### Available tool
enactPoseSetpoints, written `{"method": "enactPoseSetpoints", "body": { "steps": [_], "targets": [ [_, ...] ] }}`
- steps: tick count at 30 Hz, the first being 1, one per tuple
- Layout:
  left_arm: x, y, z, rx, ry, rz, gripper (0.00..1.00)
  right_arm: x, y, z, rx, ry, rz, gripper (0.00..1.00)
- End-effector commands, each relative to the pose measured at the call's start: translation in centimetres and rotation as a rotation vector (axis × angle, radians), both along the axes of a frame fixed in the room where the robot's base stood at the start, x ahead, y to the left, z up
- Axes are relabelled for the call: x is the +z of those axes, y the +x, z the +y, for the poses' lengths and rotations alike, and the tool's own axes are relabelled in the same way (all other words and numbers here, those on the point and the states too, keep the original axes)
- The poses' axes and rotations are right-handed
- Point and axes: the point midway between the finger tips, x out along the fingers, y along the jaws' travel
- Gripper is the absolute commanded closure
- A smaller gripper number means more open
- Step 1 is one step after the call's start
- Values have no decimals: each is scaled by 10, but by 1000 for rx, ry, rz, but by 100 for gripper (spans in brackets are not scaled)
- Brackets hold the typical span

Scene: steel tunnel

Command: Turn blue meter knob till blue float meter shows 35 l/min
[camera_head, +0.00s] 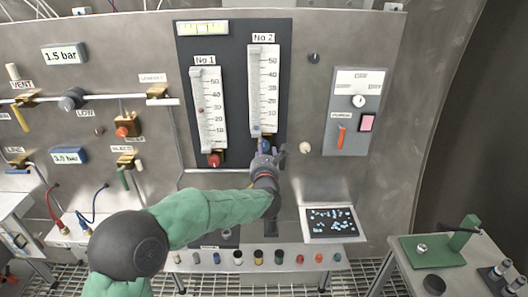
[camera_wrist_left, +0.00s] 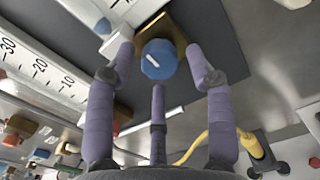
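The No 2 meter (camera_head: 263,88) is a white upright scale on a dark panel. Its blue knob (camera_head: 264,146) is just below it, partly hidden by my left gripper (camera_head: 268,158). In the left wrist view the blue knob (camera_wrist_left: 159,60) has a white mark and sits on a brass block. The three purple fingers of my left gripper (camera_wrist_left: 160,66) are spread around the knob, with visible gaps, so it looks open. A blue float (camera_wrist_left: 103,26) shows low in the tube in the wrist view; its exact reading is too small to tell. My right gripper is not in view.
The No 1 meter (camera_head: 209,108) with its red knob (camera_head: 215,159) stands close to the left. A tablet screen (camera_head: 331,222) and a shelf with several coloured knobs are below. A yellow hose (camera_wrist_left: 205,137) shows at the lower right of the wrist view.

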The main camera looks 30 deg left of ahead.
Motion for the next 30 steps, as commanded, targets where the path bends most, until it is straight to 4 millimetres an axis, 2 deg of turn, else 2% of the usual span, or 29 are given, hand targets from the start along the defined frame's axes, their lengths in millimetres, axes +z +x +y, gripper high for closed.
{"method": "enactPoseSetpoints", "body": {
  "steps": [1, 4, 17, 30],
  "targets": [
    [0, 0, 0, 0, 0, 0, 68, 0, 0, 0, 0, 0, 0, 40],
    [0, 0, 0, 0, 0, 0, 96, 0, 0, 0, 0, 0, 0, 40],
    [-2, 0, 0, 0, 49, 31, 96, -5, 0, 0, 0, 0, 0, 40],
    [-4, 0, -1, -2, 341, 213, 96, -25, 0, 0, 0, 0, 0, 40]
  ]
}}
